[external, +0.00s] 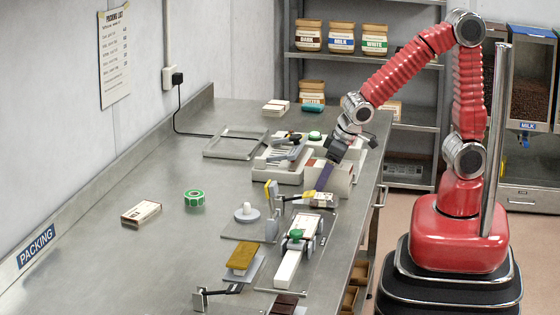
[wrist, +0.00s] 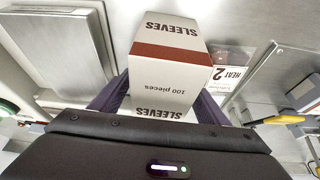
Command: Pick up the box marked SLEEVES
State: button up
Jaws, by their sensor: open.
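The box marked SLEEVES (wrist: 165,75) is white with a reddish-brown band and reads "100 pieces"; its lettering is upside down in the wrist view. It stands on the steel bench near the right edge, and in the external view it shows as a pale box (external: 343,180) partly behind my gripper. My gripper (external: 324,177) is open and points down at the box. In the wrist view its two dark purple fingers (wrist: 160,98) lie on either side of the box. Whether they touch it is hidden, as is the box's lower part.
A machine with levers (external: 282,162) stands left of the box, and a steel frame (external: 235,142) lies behind it. The left bench is mostly clear around green tape (external: 195,198).

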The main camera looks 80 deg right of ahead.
dwell(0.4)
jog(key=c, duration=1.5)
jog(key=shift+o, duration=0.2)
notch_tip(320, 180, up, 10)
jog(key=shift+r, duration=0.25)
